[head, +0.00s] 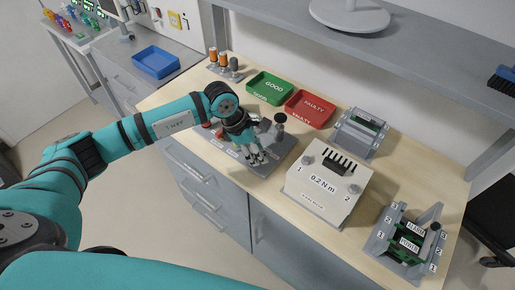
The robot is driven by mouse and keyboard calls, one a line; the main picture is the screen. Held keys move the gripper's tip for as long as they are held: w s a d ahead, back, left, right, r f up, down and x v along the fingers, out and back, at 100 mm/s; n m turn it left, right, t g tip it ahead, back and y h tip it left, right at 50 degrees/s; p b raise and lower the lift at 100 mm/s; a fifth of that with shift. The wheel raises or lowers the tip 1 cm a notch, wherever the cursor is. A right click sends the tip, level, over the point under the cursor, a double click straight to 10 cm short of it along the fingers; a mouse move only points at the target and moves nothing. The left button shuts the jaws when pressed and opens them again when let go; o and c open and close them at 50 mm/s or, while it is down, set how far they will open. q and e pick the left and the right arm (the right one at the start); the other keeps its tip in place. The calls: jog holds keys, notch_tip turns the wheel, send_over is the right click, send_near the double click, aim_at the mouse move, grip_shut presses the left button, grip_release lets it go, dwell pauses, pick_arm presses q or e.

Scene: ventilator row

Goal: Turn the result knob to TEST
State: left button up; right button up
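My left gripper (257,157) reaches in from the left and points down over a grey test panel (276,158) near the front edge of the wooden bench. Its fingertips are at or just above the panel. I cannot tell whether they are open or shut, or whether they touch anything. The result knob cannot be made out; the gripper covers much of the panel. A dark round-topped post (279,119) stands at the panel's back, just right of the gripper. My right gripper is not in view.
Behind the panel sit a green GOOD tray (270,82) and a red FAULTY tray (326,104). A white 0.2 N m box (316,197) stands close on the right. Grey fixtures (365,124) (387,254) stand farther right. A shelf (400,60) overhangs the back.

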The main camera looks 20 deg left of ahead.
pick_arm(q)
jog(key=shift+c, duration=0.4)
grip_shut()
jog(key=n+t+b, duration=0.1)
jog(key=n+b, duration=0.1)
jog(key=n+y+b, duration=0.1)
jog(key=n, duration=0.2)
jog(key=shift+s+d+f+t+b, duration=0.15)
jog(key=shift+f+t+b, duration=0.05)
jog(key=shift+t+b, duration=0.2)
jog(key=shift+r+n+t+y+b, duration=0.15)
jog(key=shift+n+y+b, duration=0.25)
jog(key=shift+n+b, duration=0.65)
jog(key=shift+n+t+y+b, duration=0.35)
jog(key=shift+n+b, duration=0.3)
jog(key=shift+n, duration=0.7)
jog(key=shift+o, duration=0.4)
grip_release()
